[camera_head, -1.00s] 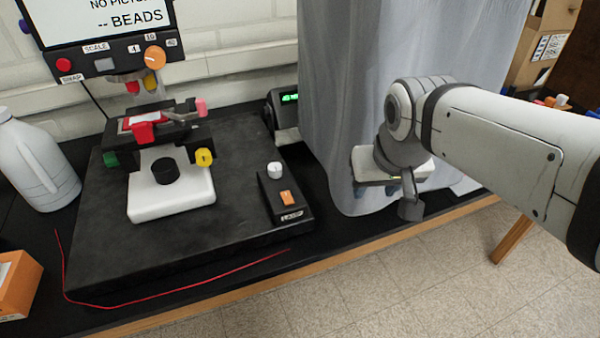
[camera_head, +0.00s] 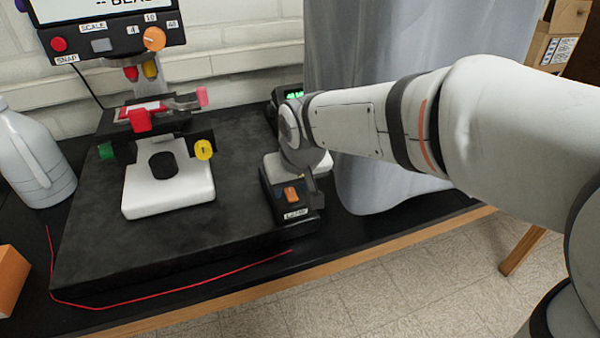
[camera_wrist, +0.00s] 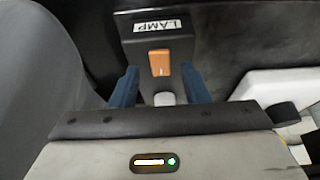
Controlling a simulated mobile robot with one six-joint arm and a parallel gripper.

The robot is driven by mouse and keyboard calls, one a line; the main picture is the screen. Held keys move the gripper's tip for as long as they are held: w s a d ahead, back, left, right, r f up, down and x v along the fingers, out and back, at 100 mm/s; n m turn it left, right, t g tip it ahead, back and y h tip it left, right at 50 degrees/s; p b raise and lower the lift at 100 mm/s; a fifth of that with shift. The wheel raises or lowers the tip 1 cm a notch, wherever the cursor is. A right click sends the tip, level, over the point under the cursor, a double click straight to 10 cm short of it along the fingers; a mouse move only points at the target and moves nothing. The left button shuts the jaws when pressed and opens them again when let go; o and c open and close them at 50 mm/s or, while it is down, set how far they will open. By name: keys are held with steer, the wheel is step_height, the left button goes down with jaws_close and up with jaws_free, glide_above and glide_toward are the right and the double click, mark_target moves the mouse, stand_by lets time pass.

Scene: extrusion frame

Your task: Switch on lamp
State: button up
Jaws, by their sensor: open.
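The lamp control box (camera_head: 309,216) is a small black block labelled LAMP on the right edge of the dark base plate. It carries an orange rocker switch (camera_head: 291,194), seen again in the wrist view (camera_wrist: 160,62). A whitish knob (camera_wrist: 165,98) stands on the same box behind the switch; in the head view my gripper hides it. My gripper (camera_wrist: 159,69) is open over the box, its blue fingers on either side of the box, with the switch and knob between them. In the head view the fingers are hidden; contact cannot be told.
A microscope-like stand with a white stage (camera_head: 170,196) and coloured knobs is left of the box. A screen panel (camera_head: 110,42) stands above it. A grey curtain (camera_head: 385,185) hangs to the right. A red wire (camera_head: 180,287) lies along the front edge.

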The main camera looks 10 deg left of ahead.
steer(key=shift+w+f, duration=0.1)
steer(key=shift+f, duration=0.2)
jaws_close()
steer(key=shift+a+r+p, duration=0.1)
steer(key=shift+r+p, duration=0.15)
steer(key=shift+p, duration=0.45)
steer(key=shift+w+a+r+g+h+p, duration=0.15)
steer(key=shift+g+h+p, duration=0.25)
steer(key=shift+g+p, duration=0.55)
steer(key=shift+w+f+g+h+p, duration=0.2)
steer(key=shift+f+g+h+p, duration=0.1)
steer(key=shift+p, duration=0.75)
jaws_free()
